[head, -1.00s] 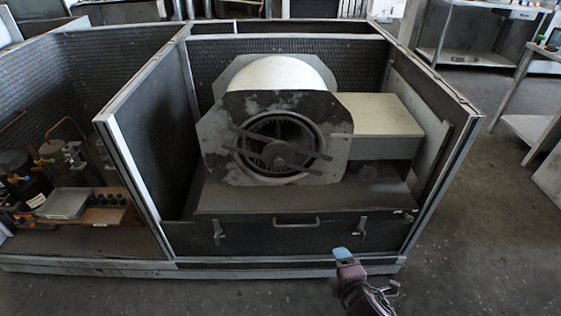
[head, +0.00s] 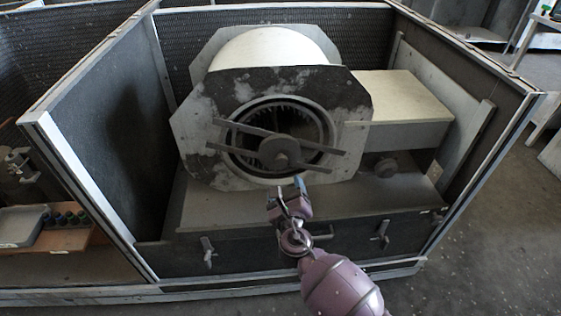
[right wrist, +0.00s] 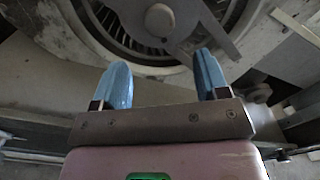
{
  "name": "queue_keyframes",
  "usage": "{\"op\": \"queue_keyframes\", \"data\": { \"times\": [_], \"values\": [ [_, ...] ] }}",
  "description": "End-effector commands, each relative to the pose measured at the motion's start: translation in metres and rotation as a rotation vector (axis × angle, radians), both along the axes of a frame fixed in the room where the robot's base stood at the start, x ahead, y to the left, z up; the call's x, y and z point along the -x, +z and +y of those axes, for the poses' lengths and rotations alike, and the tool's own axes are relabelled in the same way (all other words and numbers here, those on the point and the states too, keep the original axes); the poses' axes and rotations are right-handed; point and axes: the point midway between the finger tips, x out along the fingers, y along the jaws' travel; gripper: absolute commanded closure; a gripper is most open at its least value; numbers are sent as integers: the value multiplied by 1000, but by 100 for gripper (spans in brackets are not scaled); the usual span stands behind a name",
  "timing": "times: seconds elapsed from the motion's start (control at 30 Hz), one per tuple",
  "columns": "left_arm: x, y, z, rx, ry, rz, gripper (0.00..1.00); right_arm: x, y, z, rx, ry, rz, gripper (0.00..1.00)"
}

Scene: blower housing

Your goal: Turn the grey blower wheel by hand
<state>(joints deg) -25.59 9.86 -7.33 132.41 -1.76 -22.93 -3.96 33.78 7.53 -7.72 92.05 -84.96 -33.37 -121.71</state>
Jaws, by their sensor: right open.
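The grey blower wheel (head: 300,112) sits inside the round opening of the blower housing (head: 350,95), with its vanes showing along the inner rim. Dark bars and a round hub (head: 281,152) cross in front of it and hide its middle. My right gripper (head: 287,186) is just in front of and below the opening, apart from the wheel. In the right wrist view the two blue fingers (right wrist: 163,80) are spread wide with nothing between them. The wheel's vanes (right wrist: 115,25) show beyond them at the top. My left gripper is not in view.
The housing stands in an open-fronted bay with a left partition (head: 100,140) and a right side wall (head: 490,130). A pale duct box (head: 410,105) extends right of the housing. A front panel with latches (head: 208,250) lies below. A grey tray (head: 20,225) is at far left.

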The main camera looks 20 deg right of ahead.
Motion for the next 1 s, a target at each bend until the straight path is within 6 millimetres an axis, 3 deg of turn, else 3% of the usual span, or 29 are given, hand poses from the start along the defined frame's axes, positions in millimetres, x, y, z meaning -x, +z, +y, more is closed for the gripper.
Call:
{"op": "queue_keyframes", "data": {
  "times": [0.37,0.6,1.0],
  "values": [
    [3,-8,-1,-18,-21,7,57,-55,-4,-16,-3,-1,2,32],
    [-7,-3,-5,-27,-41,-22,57,-82,-3,-24,-5,0,2,32],
    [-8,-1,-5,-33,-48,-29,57,-94,1,-28,-6,0,0,32]
  ]
}}
